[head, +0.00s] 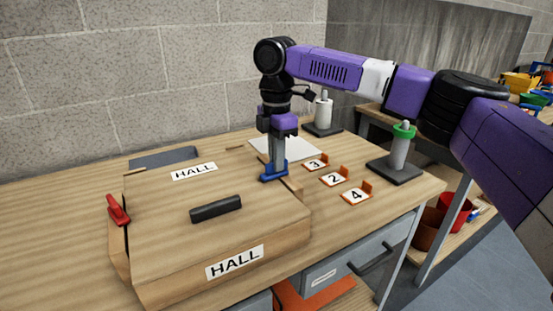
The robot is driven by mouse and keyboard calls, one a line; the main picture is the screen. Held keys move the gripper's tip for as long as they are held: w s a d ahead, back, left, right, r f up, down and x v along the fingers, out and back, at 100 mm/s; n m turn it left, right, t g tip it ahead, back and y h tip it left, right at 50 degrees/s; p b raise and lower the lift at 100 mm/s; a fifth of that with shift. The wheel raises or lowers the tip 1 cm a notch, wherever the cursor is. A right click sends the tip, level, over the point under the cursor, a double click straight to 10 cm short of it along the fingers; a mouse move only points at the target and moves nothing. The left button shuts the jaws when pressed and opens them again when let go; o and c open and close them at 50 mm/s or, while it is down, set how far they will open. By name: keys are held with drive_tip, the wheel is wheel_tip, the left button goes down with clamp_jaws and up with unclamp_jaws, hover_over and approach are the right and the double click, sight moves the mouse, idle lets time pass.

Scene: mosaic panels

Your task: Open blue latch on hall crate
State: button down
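The hall crate (165,228) is a wooden box with HALL labels on its top and front, lying on the workbench in the head view. A blue latch (270,177) sits at the right edge of its lid. My gripper (277,166) points straight down, with its grey fingertips at the blue latch. The fingers overlap in this view, so I cannot tell whether they are shut on it. A red latch (118,210) at the crate's left side is tilted. A dark handle (215,208) lies across the lid, which looks closed.
Orange number holders marked 3 (315,163), 2 (334,178) and 4 (356,195) stand right of the crate. A post with a green ring (403,132) and a white post (323,110) stand behind. The workbench (60,225) is clear at left.

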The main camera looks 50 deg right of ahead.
drive_tip(key=shift+p, duration=0.35)
drive_tip(key=m+p, duration=0.2)
drive_tip(key=p, duration=0.1)
drive_tip(key=shift+w+r+m, duration=0.2)
drive_tip(key=shift+r+m, duration=0.05)
drive_tip(key=shift+m, duration=0.05)
drive_tip(key=m+p, duration=0.1)
drive_tip(key=p, duration=0.1)
drive_tip(key=m+p, duration=0.3)
drive_tip(key=p, duration=0.1)
drive_tip(key=shift+w+d+m, duration=0.25)
drive_tip(key=shift+m, duration=0.05)
drive_tip(key=m+p, duration=0.2)
drive_tip(key=p, duration=0.1)
drive_tip(key=m+p, duration=0.1)
drive_tip(key=m, duration=0.1)
drive_tip(key=shift+w+d+f, duration=0.1)
drive_tip(key=shift+w+d, duration=0.05)
drive_tip(key=shift+d, duration=0.15)
drive_tip(key=shift+d+f+m+p, duration=0.1)
drive_tip(key=shift+d+m+p, duration=0.05)
drive_tip(key=shift+m+p, duration=0.6)
drive_tip(key=shift+d+f+m+p, duration=0.1)
drive_tip(key=shift+d+m+p, duration=0.05)
drive_tip(key=shift+m+p, duration=0.6)
drive_tip(key=c, duration=1.5)
unclamp_jaws()
drive_tip(key=shift+w, duration=0.1)
